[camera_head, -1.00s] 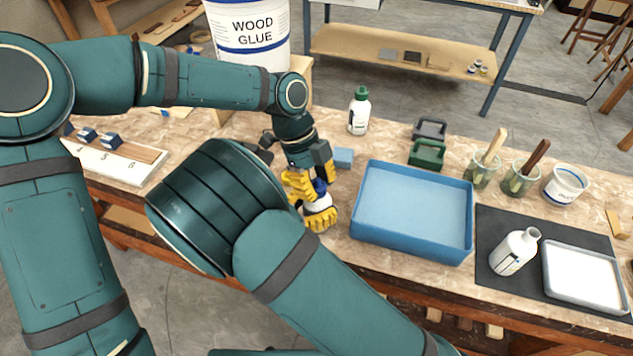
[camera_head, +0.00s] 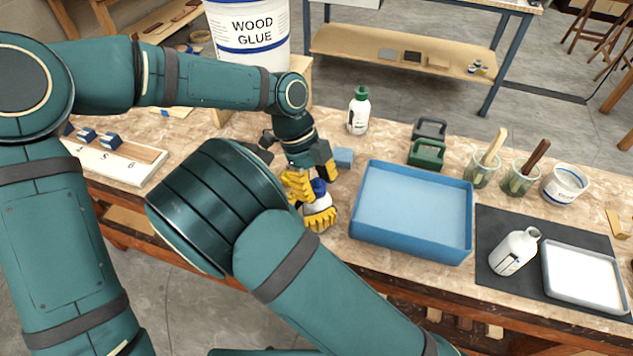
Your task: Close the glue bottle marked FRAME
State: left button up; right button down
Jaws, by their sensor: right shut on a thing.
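A white bottle (camera_head: 313,208) with a blue cap (camera_head: 319,187) stands near the front edge of the bench, left of the blue tray. My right gripper (camera_head: 320,217) is shut around its body with yellow fingers. My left gripper (camera_head: 314,178) is right above it, its yellow fingers beside the blue cap; whether they grip the cap is unclear. A white bottle with a green cap (camera_head: 359,110) stands farther back. No label can be read as FRAME. My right forearm hides part of the bench.
The empty blue tray (camera_head: 361,234) lies right of the grippers. A grey tray (camera_head: 550,274) lies on the mat (camera_head: 486,215). A lettered board (camera_head: 137,170) lies left.

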pick_arm(q)
jog(key=shift+o, duration=0.8)
jog(key=shift+r, duration=2.3)
